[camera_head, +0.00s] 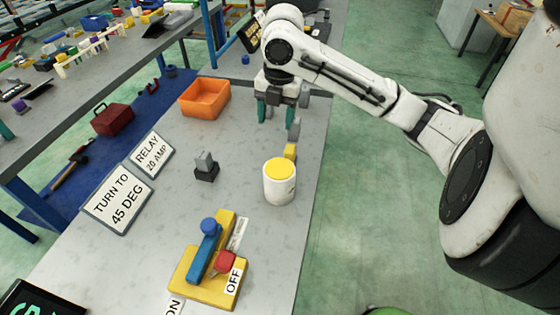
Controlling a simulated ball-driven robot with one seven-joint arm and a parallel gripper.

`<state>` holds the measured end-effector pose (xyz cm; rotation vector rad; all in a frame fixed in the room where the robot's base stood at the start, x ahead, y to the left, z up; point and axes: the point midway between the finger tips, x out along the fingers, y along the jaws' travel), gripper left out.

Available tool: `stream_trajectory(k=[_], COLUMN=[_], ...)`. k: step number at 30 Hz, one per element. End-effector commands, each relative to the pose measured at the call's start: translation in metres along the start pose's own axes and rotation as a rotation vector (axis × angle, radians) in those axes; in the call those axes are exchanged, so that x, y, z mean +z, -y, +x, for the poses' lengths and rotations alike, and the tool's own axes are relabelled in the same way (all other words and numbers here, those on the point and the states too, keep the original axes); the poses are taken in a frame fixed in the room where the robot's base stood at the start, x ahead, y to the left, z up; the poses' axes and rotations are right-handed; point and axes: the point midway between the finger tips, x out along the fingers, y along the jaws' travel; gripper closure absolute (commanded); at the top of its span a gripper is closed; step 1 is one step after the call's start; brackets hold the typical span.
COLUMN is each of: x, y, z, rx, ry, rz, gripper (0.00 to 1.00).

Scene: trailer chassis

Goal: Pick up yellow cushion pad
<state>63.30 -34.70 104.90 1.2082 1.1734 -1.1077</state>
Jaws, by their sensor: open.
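A small yellow block (290,151) lies on the grey table near its right edge, just behind a white cylinder (279,190). The cylinder has a round yellow top (279,169). I cannot tell for sure which of these yellow things is the cushion pad. My gripper (277,114) points down with teal fingers apart, behind the yellow block and above the table. Nothing shows between the fingers. The lower part of the yellow block is partly hidden by the cylinder.
An orange bin (205,98) stands left of my gripper. A grey block on a black base (205,167) stands left of the cylinder. A yellow lever switch (210,265) with a blue handle lies in front. Two label signs (118,198) stand along the left edge.

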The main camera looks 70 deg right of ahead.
Motion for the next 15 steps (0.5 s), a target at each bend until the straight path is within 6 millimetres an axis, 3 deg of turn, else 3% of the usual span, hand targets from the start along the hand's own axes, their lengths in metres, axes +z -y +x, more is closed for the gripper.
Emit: stream_trajectory(k=[1, 4, 15], x=[0.008, 0.014, 0.015], y=[0.016, 0.033, 0.042], z=[0.003, 0.007, 0.054], rx=[-0.035, -0.075, -0.086], ry=[0.004, 0.0, -0.005], rz=[-0.005, -0.019, -0.024], gripper=[0.4, 0.4, 0.4])
